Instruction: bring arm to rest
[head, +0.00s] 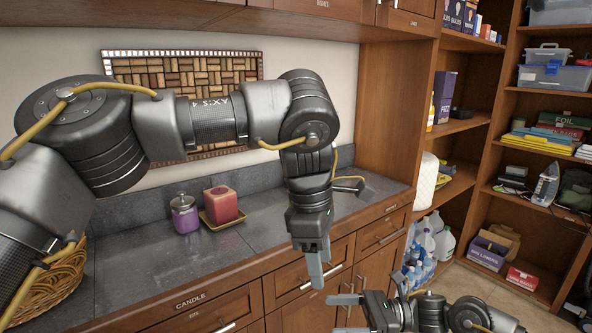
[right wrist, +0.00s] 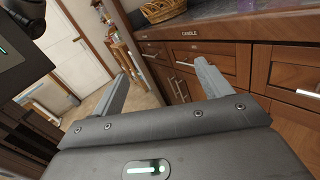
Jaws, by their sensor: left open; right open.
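My left arm comes in from the left over the counter. Its left gripper (head: 318,272) hangs fingers-down in front of the drawer fronts, open and empty. My right gripper (head: 347,314) is low at the bottom of the head view, its fingers pointing left in front of the lower cabinets. In the right wrist view its two fingers (right wrist: 160,88) stand apart with nothing between them. Neither gripper touches a thing that I can see.
The dark counter (head: 140,265) holds a purple jar (head: 185,214), a red candle (head: 221,203) on a tray, and a wicker basket (head: 52,292). Bottled water (head: 425,245) stands on the floor in the shelf bay at right. Tall shelves (head: 500,130) fill the right side.

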